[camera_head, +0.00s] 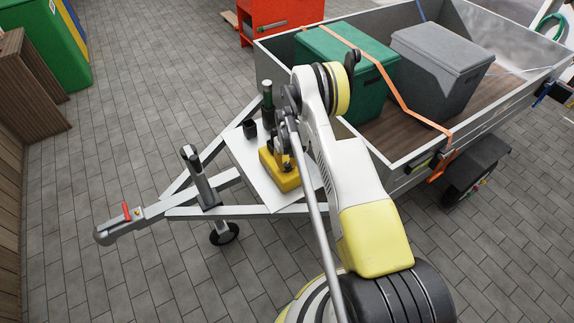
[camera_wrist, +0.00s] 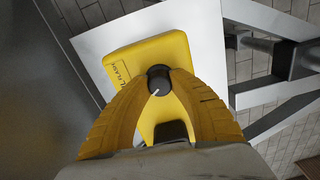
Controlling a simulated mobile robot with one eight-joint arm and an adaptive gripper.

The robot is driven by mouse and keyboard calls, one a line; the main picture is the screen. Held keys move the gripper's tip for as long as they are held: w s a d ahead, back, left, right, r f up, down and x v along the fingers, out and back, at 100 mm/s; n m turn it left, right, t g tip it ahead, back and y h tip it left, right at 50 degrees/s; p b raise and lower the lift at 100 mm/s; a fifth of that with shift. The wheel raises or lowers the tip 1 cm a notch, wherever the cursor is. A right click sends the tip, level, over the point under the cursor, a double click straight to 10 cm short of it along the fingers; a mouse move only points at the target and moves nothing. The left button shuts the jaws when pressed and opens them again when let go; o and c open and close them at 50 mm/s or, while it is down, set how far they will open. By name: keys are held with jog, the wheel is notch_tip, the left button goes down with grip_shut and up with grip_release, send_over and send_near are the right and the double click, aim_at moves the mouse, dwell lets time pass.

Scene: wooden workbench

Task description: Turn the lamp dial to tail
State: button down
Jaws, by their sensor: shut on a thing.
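The yellow lamp box (camera_head: 279,170) sits on a white plate on the trailer's drawbar. In the wrist view the box (camera_wrist: 165,55) carries a small black dial (camera_wrist: 160,79) with a white pointer line aimed toward the lower left. Part of a label is legible beside the dial, reading something like "FLASH"; other markings are hidden by my fingers. My gripper (camera_wrist: 159,82) has yellow fingers on both sides of the dial and is shut on it. In the head view my gripper (camera_head: 281,150) is over the box, with the dial hidden.
The white plate (camera_head: 255,172) also bears a dark upright cylinder (camera_head: 267,98) and a small black block (camera_head: 249,129) behind the box. A jockey-wheel post (camera_head: 198,175) stands to the left. The trailer bed with green (camera_head: 345,75) and grey (camera_head: 440,65) boxes lies to the right.

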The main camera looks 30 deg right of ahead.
aim_at(287, 164)
jog(key=m, duration=0.6)
dwell(0.3)
jog(key=shift+m, duration=0.3)
jog(key=c, duration=1.1)
grip_release()
notch_tip(287, 164, up, 12)
